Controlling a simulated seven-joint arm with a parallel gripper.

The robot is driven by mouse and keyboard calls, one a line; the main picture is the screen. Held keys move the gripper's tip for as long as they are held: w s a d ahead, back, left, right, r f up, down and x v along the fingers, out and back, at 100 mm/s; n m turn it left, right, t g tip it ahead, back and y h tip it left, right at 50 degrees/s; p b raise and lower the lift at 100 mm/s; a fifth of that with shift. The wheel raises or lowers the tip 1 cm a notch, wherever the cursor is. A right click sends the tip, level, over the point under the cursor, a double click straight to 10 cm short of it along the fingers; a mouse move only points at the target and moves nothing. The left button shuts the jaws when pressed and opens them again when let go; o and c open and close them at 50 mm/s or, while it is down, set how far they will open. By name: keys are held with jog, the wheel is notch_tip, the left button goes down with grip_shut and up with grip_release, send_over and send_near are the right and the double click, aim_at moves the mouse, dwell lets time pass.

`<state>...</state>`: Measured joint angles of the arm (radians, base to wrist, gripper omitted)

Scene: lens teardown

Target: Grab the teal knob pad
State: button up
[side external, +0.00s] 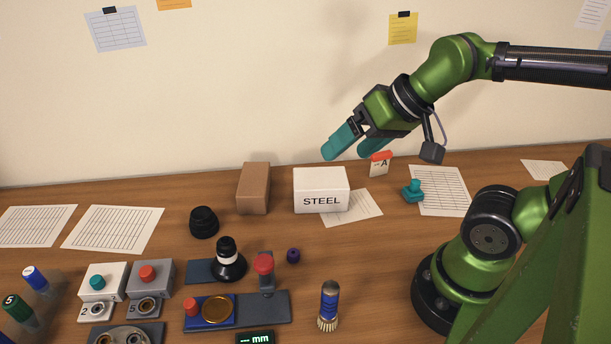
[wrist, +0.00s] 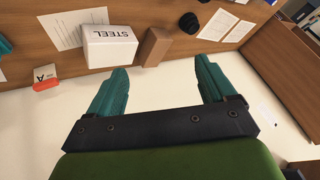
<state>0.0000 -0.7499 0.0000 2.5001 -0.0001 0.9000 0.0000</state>
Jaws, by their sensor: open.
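The teal knob pad (side external: 413,190) sits upright on the wooden table, right of the red-topped "A" card and at the left edge of a printed sheet. In the wrist view, a teal shape that looks like the pad (wrist: 4,45) is cut off at the left edge. My gripper (side external: 350,149) is open and empty, with two teal fingers. It hangs above the table's back, up and left of the pad, apart from it. In the wrist view my gripper (wrist: 161,66) has its fingers spread wide with nothing between them.
The white STEEL box (side external: 321,190) and a brown block (side external: 254,187) stand left of the pad. The "A" card (side external: 380,165) is close by the pad. Button boxes, a black-and-white plunger (side external: 228,262) and a brush (side external: 328,306) are at front left. The wall is behind.

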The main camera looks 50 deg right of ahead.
jog(key=w+d+f+m+h, duration=0.1)
jog(key=d+f+m, duration=0.1)
jog(key=d, duration=0.3)
jog(key=n+g+h, duration=0.1)
jog(key=n+g, duration=0.5)
jog(key=g, duration=0.1)
send_over(416, 181)
notch_tip(416, 181, down, 4)
jog(key=f, duration=0.1)
jog(key=f+n, duration=0.1)
jog(key=f, duration=0.2)
jog(key=f+n, duration=0.1)
jog(key=f, duration=0.2)
jog(key=f+n, duration=0.1)
jog(key=f, duration=0.2)
jog(key=shift+s+a+f+n, duration=0.2)
jog(key=shift+n, duration=0.1)
jog(key=shift+w+d+f, duration=0.1)
jog(key=shift+f, duration=1.5)
jog(key=shift+w+d+f, duration=0.1)
jog(key=shift+f, duration=1.5)
jog(key=c, duration=1)
